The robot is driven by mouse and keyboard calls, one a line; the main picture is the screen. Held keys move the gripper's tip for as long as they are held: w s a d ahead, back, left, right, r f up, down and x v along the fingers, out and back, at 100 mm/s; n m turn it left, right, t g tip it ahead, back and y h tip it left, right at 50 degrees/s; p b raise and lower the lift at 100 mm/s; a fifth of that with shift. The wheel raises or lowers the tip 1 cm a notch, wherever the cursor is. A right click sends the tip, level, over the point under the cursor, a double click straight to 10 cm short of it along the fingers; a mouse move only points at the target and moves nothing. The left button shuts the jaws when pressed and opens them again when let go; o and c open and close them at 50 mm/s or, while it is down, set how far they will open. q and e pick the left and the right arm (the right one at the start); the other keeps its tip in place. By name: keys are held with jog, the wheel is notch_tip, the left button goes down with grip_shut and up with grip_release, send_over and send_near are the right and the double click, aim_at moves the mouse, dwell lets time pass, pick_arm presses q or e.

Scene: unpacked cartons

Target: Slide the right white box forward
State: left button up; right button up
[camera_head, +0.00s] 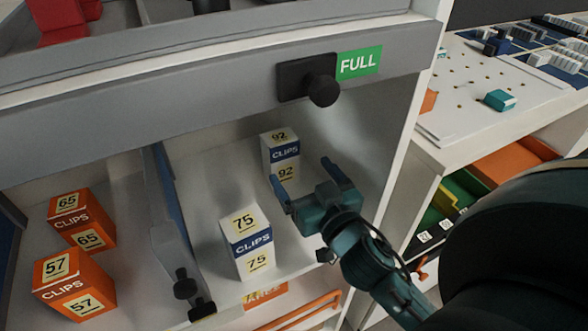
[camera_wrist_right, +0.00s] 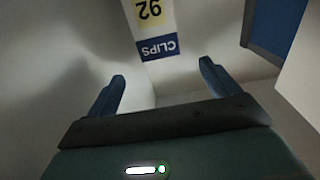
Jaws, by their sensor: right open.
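Two white clip boxes with blue bands stand upright on the right part of the shelf. The box marked 92 (camera_head: 281,158) is farther back and to the right. The box marked 75 (camera_head: 247,243) is nearer the front edge. My right gripper (camera_head: 305,181) is open and empty. It is inside the shelf bay, to the right of box 75 and in front of box 92. In the right wrist view, box 92 (camera_wrist_right: 156,30) appears upside down beyond the open fingers (camera_wrist_right: 162,73), and its far end is cut off. My left gripper is out of view.
A divider (camera_head: 165,225) with black knobs separates the white boxes from orange boxes 65 (camera_head: 82,220) and 57 (camera_head: 75,285). A grey front with a black knob (camera_head: 322,90) and a green FULL label (camera_head: 359,63) is above. The white side panel (camera_head: 400,130) bounds the right.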

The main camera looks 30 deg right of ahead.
aim_at(274, 133)
jog(key=shift+w+r, duration=0.15)
jog(key=w, duration=0.8)
jog(key=w+d, duration=0.1)
jog(key=w, duration=0.4)
jog(key=shift+p, duration=0.35)
jog(key=shift+c, duration=0.2)
jog(key=c, duration=1.2)
jog(key=shift+o, duration=0.2)
